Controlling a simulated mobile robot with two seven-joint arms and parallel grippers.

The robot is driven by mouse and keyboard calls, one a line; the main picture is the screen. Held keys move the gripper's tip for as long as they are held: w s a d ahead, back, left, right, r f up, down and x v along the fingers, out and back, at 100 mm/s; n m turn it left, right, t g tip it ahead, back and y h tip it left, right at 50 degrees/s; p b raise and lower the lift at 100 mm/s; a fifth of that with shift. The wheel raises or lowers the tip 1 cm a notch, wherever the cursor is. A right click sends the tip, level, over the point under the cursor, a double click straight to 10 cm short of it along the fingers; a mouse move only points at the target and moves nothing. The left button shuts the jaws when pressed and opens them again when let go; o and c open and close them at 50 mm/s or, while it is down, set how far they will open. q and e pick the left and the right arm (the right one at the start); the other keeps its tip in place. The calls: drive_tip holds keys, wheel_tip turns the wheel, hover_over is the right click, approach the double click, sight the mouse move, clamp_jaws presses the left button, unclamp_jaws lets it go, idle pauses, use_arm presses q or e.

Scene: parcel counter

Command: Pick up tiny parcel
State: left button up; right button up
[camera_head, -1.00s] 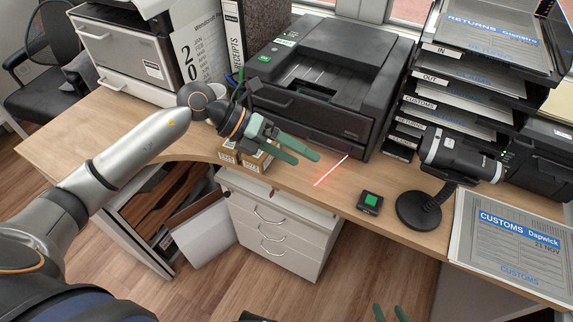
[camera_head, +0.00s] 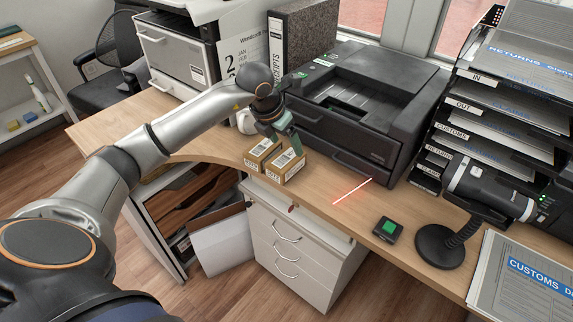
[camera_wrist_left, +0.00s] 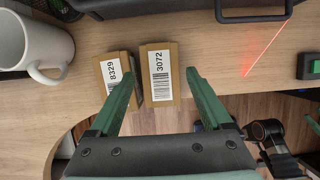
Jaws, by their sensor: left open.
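Two small brown box parcels stand side by side near the counter's front edge. One is labelled 3072 (camera_head: 286,167) and the other 8329 (camera_head: 262,152). My left gripper (camera_head: 287,137) is open just above them, pointing down. In the left wrist view the 3072 parcel (camera_wrist_left: 159,75) lies between the open green fingers (camera_wrist_left: 160,77). The left finger overlaps the lower part of the 8329 parcel (camera_wrist_left: 113,70). I cannot tell how far above the boxes the fingertips are.
A white mug (camera_wrist_left: 32,45) stands left of the parcels. A black printer (camera_head: 345,105) stands behind them. A red laser line (camera_head: 352,191), a green-topped device (camera_head: 387,229) and a hand scanner on a stand (camera_head: 440,246) lie to the right. The desk between is clear.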

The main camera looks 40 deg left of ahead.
sight(291, 154)
use_arm(q)
drive_tip(key=x, duration=0.5)
drive_tip(key=shift+w+f, duration=0.1)
drive_tip(key=shift+f, duration=0.25)
drive_tip(key=shift+c, duration=0.2)
drive_tip(key=c, duration=1.2)
